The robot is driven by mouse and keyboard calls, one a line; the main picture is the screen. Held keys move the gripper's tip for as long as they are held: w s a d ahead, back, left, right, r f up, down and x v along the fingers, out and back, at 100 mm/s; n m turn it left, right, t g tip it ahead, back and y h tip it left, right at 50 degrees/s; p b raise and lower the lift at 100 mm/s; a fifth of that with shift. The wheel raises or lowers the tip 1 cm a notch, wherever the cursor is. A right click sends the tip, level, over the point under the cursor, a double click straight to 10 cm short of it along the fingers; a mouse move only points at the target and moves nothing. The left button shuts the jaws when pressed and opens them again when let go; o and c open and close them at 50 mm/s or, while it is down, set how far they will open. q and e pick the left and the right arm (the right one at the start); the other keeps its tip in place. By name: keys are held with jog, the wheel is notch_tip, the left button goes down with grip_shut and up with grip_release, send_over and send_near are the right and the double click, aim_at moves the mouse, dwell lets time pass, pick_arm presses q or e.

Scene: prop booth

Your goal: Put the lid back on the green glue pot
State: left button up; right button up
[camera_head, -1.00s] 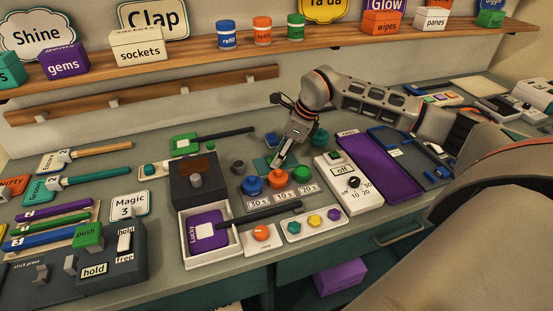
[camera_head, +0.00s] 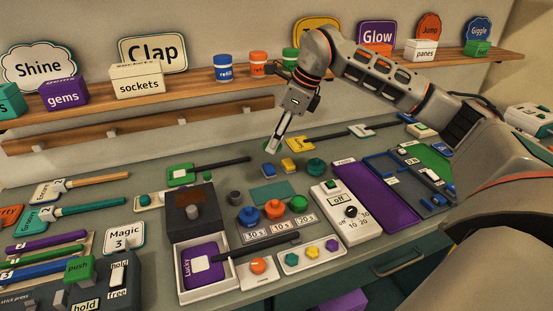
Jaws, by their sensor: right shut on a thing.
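The green glue pot (camera_head: 298,204) stands upright at the right end of a row of three, behind the 20 s label. An orange pot (camera_head: 274,209) and a blue pot (camera_head: 249,217) stand to its left. My right gripper (camera_head: 271,148) is raised above and behind the row, pointing down. The piece is apart from the pot. My left gripper is not in view.
A bare teal mat (camera_head: 272,193) lies behind the pots. A teal round object (camera_head: 316,166) stands behind, near small blue and yellow blocks. A switch box (camera_head: 340,212) and purple tray (camera_head: 376,203) lie to the right. An open box (camera_head: 199,284) stands front left.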

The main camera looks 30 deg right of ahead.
notch_tip(320, 180, up, 3)
jog(key=shift+r, duration=0.1)
jog(key=shift+s+d+f+b, duration=0.25)
jog(key=shift+s+d+f, duration=0.15)
jog(key=shift+s+f, duration=1.4)
jog(key=shift+s+d+f+b, duration=0.3)
jog(key=shift+s+f, duration=1.2)
jog(key=shift+f, duration=0.6)
jog(key=shift+s+d+f+b, duration=0.2)
jog(key=shift+s+d+f, duration=0.25)
jog(key=shift+s+f, duration=1.35)
jog(key=shift+w+f+b, duration=0.2)
jog(key=shift+f+b, duration=1.25)
jog(key=shift+f, duration=0.65)
jog(key=shift+f, duration=0.15)
